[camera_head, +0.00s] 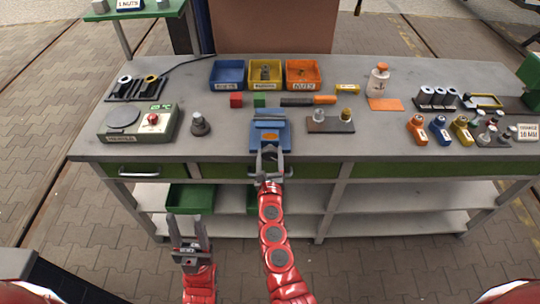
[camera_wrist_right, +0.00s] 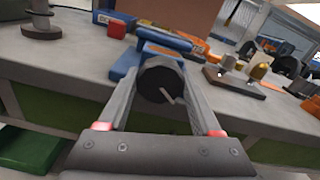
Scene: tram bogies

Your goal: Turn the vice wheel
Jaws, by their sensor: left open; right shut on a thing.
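The blue vice (camera_head: 270,132) stands at the front edge of the workbench, near the middle; it also shows in the right wrist view (camera_wrist_right: 160,42). Its dark round wheel (camera_wrist_right: 160,82) faces me on the front of the vice. My right gripper (camera_head: 270,158) is at the vice's front; in the right wrist view its fingers (camera_wrist_right: 161,105) lie on both sides of the wheel, shut on it. In the head view the wheel is mostly hidden by the gripper. My left gripper (camera_head: 188,228) is open and empty, low in front of the bench, left of my right arm.
The workbench (camera_head: 225,148) holds blue, yellow and orange bins (camera_head: 302,74) at the back. A green device (camera_head: 140,124) and a grey knob-like part (camera_head: 200,125) stand left of the vice. A dark plate with two fittings (camera_head: 330,124) stands right of it.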

